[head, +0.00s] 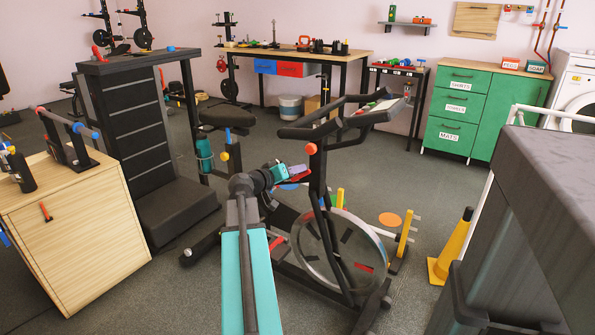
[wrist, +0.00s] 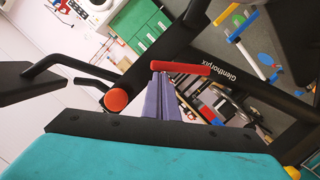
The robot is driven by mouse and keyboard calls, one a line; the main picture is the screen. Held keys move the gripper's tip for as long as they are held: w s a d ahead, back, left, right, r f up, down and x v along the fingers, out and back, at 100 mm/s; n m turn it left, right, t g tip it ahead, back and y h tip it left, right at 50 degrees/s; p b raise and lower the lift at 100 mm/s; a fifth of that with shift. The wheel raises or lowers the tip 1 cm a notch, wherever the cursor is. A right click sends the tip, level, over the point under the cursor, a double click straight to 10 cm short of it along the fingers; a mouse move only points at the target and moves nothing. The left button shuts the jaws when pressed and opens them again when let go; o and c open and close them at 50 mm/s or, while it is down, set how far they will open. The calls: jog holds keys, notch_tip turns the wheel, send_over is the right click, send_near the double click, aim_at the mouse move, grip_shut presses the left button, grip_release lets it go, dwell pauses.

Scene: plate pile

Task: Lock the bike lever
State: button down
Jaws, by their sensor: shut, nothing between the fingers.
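The exercise bike (head: 318,190) stands in the middle of the head view, with a dark frame and a large clear-sided wheel. In the wrist view its lever (wrist: 185,68) is a short red bar lying across the picture, against the dark frame. My gripper (wrist: 163,95) has its purple fingers shut together, with nothing between them. Their tips appear right at the left part of the red lever; I cannot tell whether they touch it. In the head view my gripper (head: 295,171) is beside the bike's upright post, and the lever is hard to separate from it.
A round orange-red knob (wrist: 116,99) sits on the bike post, left of my fingers. A wooden cabinet (head: 75,225) stands at the left, a yellow cone (head: 453,250) and dark bulky equipment (head: 530,220) at the right. Green drawers (head: 460,105) are behind.

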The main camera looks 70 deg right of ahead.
jog(key=shift+s, duration=0.1)
jog(key=w+a+r+p, duration=0.2)
jog(key=w+a+r, duration=0.3)
jog(key=a, duration=0.3)
jog(key=shift+w+a+p, duration=0.2)
jog(key=shift+w+p, duration=0.15)
jog(key=shift+w, duration=0.45)
jog(key=shift+w, duration=0.1)
dwell(0.4)
